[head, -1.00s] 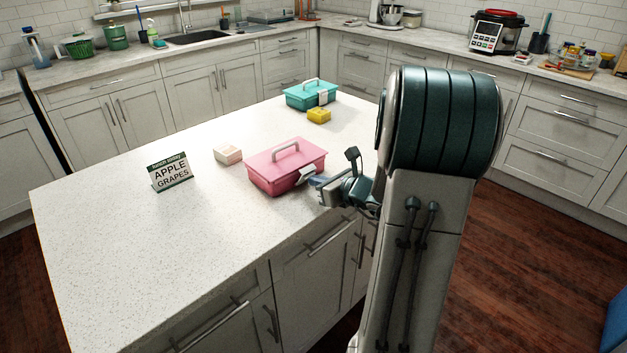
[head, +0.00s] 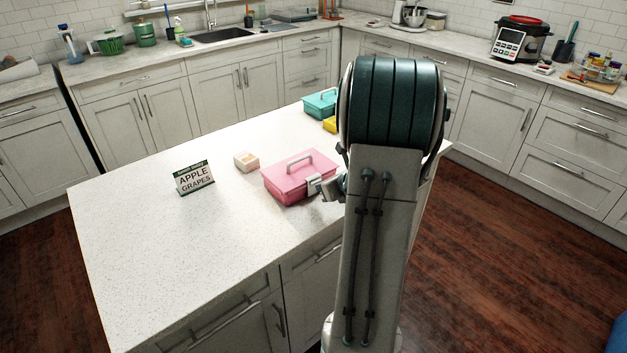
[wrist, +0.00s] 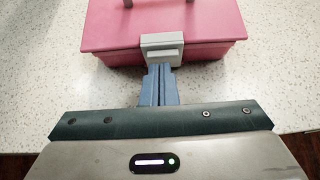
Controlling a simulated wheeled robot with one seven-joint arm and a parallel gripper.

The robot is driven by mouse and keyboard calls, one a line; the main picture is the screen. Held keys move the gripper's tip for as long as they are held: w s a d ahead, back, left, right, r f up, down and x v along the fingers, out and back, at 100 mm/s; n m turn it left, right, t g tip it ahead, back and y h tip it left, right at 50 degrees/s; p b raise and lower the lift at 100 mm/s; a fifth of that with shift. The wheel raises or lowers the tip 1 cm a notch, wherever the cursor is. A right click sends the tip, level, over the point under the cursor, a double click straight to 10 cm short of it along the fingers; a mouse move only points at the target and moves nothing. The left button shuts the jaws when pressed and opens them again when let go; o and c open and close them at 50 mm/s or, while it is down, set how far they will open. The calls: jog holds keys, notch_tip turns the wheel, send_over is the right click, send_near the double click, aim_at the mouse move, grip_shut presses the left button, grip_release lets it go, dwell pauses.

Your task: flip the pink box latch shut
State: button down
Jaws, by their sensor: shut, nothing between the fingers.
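The pink box (head: 290,184) sits on the white island top with its lid down and its handle on top. It also shows at the top of the wrist view (wrist: 112,30). Its pale grey latch (wrist: 161,55) is on the front face and spans the lid's edge. It looks roughly upright against the box in the head view (head: 314,184); whether it is snapped tight I cannot tell. My gripper (wrist: 161,70) is shut and empty, its blue-grey fingertips at the latch's lower edge. Contact is unclear. My arm hides most of the gripper in the head view.
A teal box (head: 319,104) and a yellow item (head: 329,125) stand behind the pink box, partly hidden by my arm. The island's left front is clear.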

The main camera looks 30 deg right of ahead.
jog(key=shift+s+d+f, duration=0.1)
jog(key=shift+s+d, duration=0.1)
jog(key=shift+a+r+p, duration=0.15)
jog(key=shift+r+p, duration=0.4)
jog(key=shift+r, duration=0.25)
jog(key=shift+s, duration=0.15)
jog(key=s, duration=0.4)
jog(key=shift+s+d+r+b, duration=0.2)
jog(key=shift+d+r+b, duration=0.1)
jog(key=shift+d+b, duration=0.1)
jog(key=r+v, duration=0.1)
jog(key=v, duration=0.8)
jog(key=shift+w+a, duration=0.25)
jog(key=shift+w, duration=0.2)
